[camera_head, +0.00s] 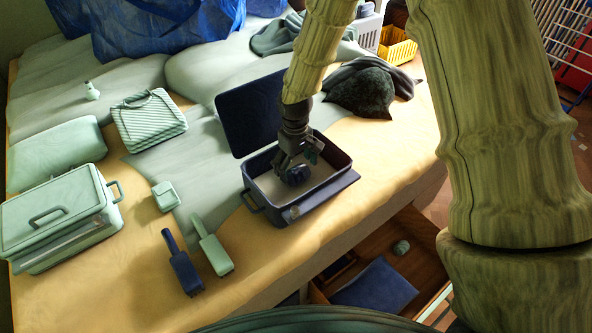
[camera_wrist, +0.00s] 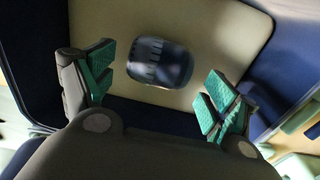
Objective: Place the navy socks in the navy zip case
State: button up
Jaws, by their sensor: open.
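The navy zip case (camera_head: 290,224) lies on the bed with its lid (camera_head: 250,113) raised at the back. Its beige inside floor also shows in the wrist view (camera_wrist: 220,30). The navy socks, a rolled bundle (camera_head: 298,175) with lighter stripes, are inside the case area below my gripper. In the wrist view the bundle (camera_wrist: 160,63) appears over the beige floor, between and beyond the fingertips, with gaps to both. My gripper (camera_head: 296,160) is open with green pads, pointing down into the case; it also shows in the wrist view (camera_wrist: 162,88). Whether the bundle rests on the floor is hard to tell.
Left of the case lie a navy tag (camera_head: 184,272), a green tag (camera_head: 214,252) and a small green pouch (camera_head: 165,196). A green suitcase (camera_head: 55,215) and a striped bag (camera_head: 149,121) stand farther left. A dark furry heap (camera_head: 362,92) lies behind right. An open drawer (camera_head: 420,235) is below.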

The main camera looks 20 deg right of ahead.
aim_at(296, 169)
notch_tip(296, 169, up, 10)
jog(key=shift+f, duration=0.15)
dwell(0.3)
jog(key=shift+s, duration=0.1)
